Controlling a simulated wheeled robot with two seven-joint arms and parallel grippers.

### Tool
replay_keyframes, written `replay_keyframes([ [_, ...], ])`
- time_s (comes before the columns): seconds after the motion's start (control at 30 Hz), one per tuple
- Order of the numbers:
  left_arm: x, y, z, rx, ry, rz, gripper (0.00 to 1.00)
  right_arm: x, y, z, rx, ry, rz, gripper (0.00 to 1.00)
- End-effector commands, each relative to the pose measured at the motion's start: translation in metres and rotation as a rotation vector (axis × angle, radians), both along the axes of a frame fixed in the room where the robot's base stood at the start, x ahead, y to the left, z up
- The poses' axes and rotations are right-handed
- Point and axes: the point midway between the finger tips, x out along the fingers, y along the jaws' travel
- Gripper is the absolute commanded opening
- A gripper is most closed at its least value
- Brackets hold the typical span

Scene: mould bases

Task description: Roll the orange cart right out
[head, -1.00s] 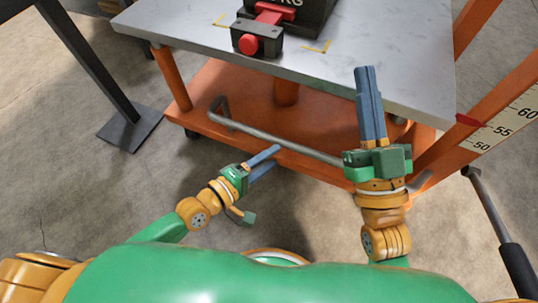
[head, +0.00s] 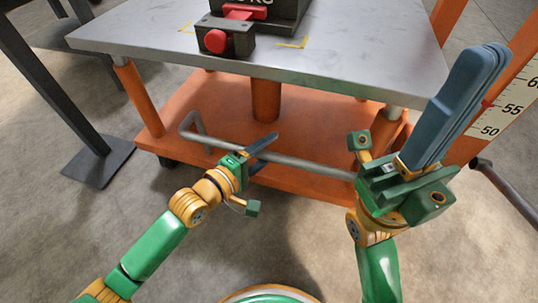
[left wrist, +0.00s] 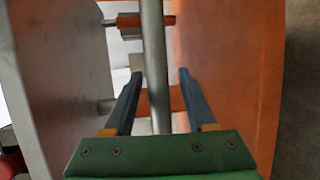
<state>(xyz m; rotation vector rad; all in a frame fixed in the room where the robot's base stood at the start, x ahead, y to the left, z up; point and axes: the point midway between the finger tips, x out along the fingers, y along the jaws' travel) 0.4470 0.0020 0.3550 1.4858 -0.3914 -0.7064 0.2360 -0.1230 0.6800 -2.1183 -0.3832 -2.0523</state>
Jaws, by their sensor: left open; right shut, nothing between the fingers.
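The orange cart has an orange lower deck (head: 205,105) and a grey top (head: 350,60) on orange posts. A grey handle bar (head: 310,168) runs along its near side, bent at its left end. My left gripper (head: 262,153) is open at the bar, its blue fingers on either side of it. In the left wrist view the bar (left wrist: 155,60) runs between the open fingers (left wrist: 157,75). No grip on it shows. My right gripper (head: 485,65) is shut and empty, pointing up beside the cart's right front corner, clear of the bar.
A black weight block (head: 283,12) and a grey clamp with a red knob (head: 216,40) sit on the cart top. A dark post's foot plate (head: 98,163) is at left. A numbered scale (head: 505,110) and a dark bar (head: 505,190) are at right. The near floor is open.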

Motion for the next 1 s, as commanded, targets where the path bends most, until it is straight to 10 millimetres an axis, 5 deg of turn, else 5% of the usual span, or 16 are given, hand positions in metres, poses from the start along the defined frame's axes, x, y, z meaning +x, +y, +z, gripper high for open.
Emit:
replay_keyframes([
  [0.3, 0.0068, -0.0063, -0.0008, 0.001, 0.000, -0.001, 0.57, -0.0016, 0.0006, 0.0031, -0.002, -0.023, -0.001, 0.00],
  [0.53, 0.0066, -0.0062, -0.0010, 0.001, 0.000, -0.001, 0.00, -0.0015, 0.0006, 0.0030, -0.003, -0.022, -0.001, 0.00],
  [1.0, 0.0064, -0.0062, -0.0016, 0.002, 0.001, -0.001, 0.00, -0.0015, 0.0009, 0.0028, -0.003, -0.021, -0.001, 0.00],
])
